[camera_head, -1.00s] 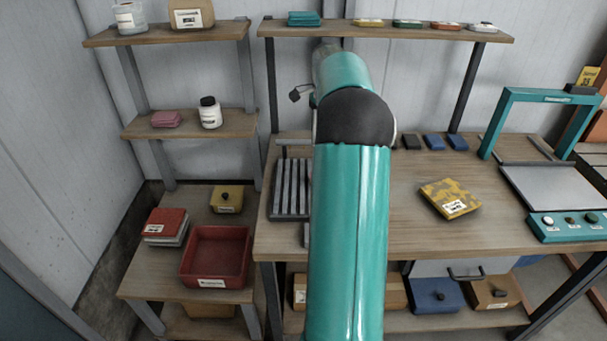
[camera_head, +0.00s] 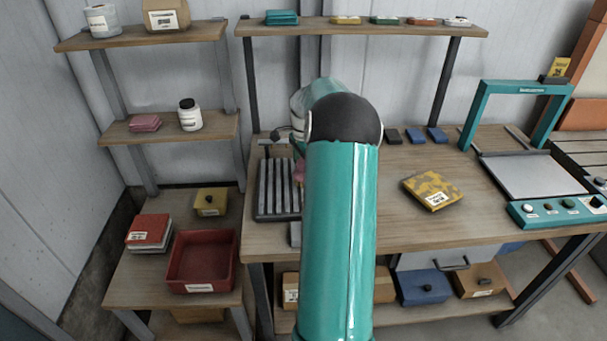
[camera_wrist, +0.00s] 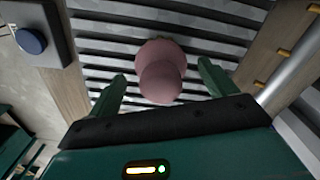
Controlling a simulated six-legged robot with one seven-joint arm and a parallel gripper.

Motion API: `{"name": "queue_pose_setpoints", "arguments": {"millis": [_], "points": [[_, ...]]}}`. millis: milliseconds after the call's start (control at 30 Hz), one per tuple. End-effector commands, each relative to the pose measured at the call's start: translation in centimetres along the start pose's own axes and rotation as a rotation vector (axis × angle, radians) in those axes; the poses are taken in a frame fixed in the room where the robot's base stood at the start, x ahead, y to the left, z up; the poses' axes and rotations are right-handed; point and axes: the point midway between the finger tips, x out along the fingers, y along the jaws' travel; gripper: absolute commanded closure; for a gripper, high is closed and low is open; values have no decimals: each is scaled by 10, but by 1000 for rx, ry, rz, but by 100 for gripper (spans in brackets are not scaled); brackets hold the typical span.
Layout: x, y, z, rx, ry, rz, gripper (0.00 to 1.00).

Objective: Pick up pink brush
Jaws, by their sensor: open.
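In the wrist view a pink rounded object, which I take as the pink brush (camera_wrist: 161,72), stands on a grey slatted rack (camera_wrist: 205,22). My gripper (camera_wrist: 160,88) is open, with one green finger on each side of the pink object and a gap on both sides. I cannot tell how far below the fingers it is. In the head view only a small pink part (camera_head: 299,171) shows beside my teal arm, at the right edge of the slatted rack (camera_head: 272,188). My arm hides my gripper there.
A yellow patterned block (camera_head: 432,189) lies on the wooden bench (camera_head: 400,225), right of my arm. A teal-framed press (camera_head: 545,190) stands further right. A red bin (camera_head: 202,262) sits on the lower left shelf. In the wrist view a blue knob (camera_wrist: 30,40) is at the upper left.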

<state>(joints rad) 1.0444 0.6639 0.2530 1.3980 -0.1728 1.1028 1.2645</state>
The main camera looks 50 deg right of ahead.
Motion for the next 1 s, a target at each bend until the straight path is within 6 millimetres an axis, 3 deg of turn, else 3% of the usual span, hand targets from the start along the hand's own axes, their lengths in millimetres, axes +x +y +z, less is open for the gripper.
{"name": "queue_pose_setpoints", "arguments": {"millis": [133,367,600,1000], "points": [[15,-1,1,-2,1,0,16],[16,-1,1,-2,1,-1,16],[16,-1,1,-1,1,-1,63],[11,-1,0,-1,3,-2,66]]}}
